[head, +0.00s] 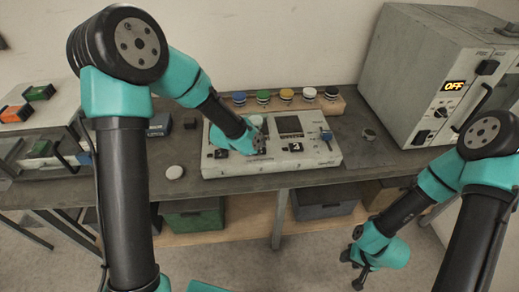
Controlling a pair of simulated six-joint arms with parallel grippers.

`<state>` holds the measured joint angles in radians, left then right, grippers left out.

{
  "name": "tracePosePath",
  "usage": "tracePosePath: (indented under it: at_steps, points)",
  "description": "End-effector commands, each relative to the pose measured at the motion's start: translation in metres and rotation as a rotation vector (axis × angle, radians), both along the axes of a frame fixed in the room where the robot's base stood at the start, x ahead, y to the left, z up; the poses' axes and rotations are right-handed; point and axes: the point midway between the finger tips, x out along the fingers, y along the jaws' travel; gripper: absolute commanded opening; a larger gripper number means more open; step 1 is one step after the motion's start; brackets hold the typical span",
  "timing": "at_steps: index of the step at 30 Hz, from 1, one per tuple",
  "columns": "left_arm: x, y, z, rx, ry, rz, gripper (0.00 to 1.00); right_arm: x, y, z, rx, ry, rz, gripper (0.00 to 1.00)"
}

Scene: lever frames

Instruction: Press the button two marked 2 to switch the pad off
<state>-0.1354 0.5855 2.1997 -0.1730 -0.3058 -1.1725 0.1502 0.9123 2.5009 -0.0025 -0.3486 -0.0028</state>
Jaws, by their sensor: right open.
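The pad (315,158) is a pale box on the bench, with a small dark screen and a blue-topped part at its right. The button marked 2 (295,147) is a small black square with a white mark, right of the pad's middle. Another dark square (221,154) is at the pad's left. My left gripper (260,146) is over the middle of the pad, just left of the button marked 2; I cannot tell if it touches the pad, and its fingers are too small to read. My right gripper (356,261) is open and empty, low in front of the bench.
A grey cabinet (413,75) with a lit OFF display stands at the right. A wooden rack (335,106) with several coloured-top jars is behind the pad. Bins sit below.

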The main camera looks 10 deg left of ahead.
Motion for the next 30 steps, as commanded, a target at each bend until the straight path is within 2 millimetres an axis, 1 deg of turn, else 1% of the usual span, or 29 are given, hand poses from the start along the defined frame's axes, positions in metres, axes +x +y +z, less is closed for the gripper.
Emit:
tracePosePath:
  at_steps: [5, 30]
  points:
    - [-0.0001, 0.0, -0.0054, 0.0, 0.001, -0.001, 0.0, 0.0, 0.0, 0.0, 0.0, 0.0, 0.0, 0.43]
    - [-0.0002, 0.0001, -0.0098, 0.001, 0.001, 0.0, 0.0, 0.0, 0.0, 0.0, 0.0, 0.0, 0.0, 0.43]
